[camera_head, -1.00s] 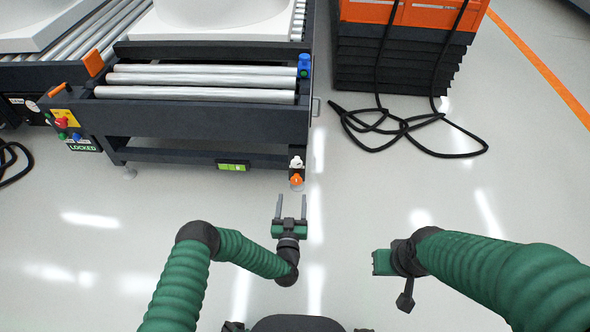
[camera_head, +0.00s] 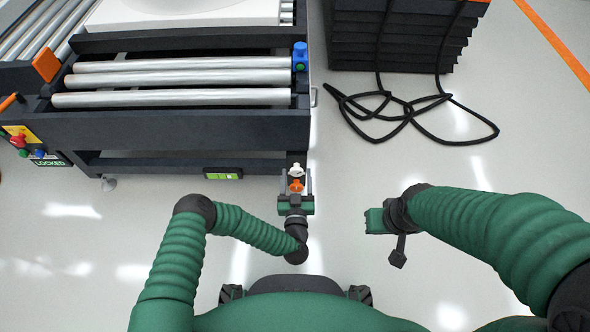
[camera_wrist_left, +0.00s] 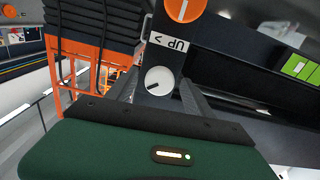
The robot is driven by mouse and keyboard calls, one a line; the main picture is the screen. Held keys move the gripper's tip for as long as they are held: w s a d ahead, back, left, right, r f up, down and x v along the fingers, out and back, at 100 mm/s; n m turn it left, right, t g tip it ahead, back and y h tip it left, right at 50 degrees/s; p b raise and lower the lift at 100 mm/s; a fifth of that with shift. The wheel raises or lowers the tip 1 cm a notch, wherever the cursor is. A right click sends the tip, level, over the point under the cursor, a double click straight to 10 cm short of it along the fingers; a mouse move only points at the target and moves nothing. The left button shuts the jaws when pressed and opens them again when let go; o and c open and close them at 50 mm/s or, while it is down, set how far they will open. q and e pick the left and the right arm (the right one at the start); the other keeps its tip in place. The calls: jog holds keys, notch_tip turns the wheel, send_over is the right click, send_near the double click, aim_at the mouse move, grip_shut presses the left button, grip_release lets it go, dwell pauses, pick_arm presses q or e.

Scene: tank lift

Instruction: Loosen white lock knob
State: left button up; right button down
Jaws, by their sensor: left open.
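The white lock knob (camera_head: 296,169) is on the dark corner leg of the roller conveyor, with an orange knob (camera_head: 296,185) close by it. In the left wrist view the white knob (camera_wrist_left: 158,81) shows as a round face with a dark slot. My left gripper (camera_head: 295,188) is open, and its fingers point at the leg. In the left wrist view its two fingers (camera_wrist_left: 156,92) stand on either side of the white knob; I cannot tell whether they touch it. My right gripper (camera_head: 374,220) is over the floor to the right, its fingers not clearly visible.
The roller conveyor (camera_head: 190,131) fills the upper left, with a blue fitting (camera_head: 300,55) at its corner. A green label (camera_head: 222,173) is on its lower beam. A black cable (camera_head: 410,115) lies looped on the floor by the black stack (camera_head: 390,45). An "UP" label (camera_wrist_left: 168,43) is near the knob.

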pick_arm(q)
jog(key=shift+c, duration=0.4)
grip_shut()
jog(key=n+p, duration=0.4)
jog(key=n, duration=1.2)
jog(key=shift+a+n+p, duration=0.15)
jog(key=shift+n+p, duration=0.2)
jog(key=shift+n, duration=0.05)
jog(key=shift+f+n, duration=0.1)
jog(key=shift+n, duration=0.2)
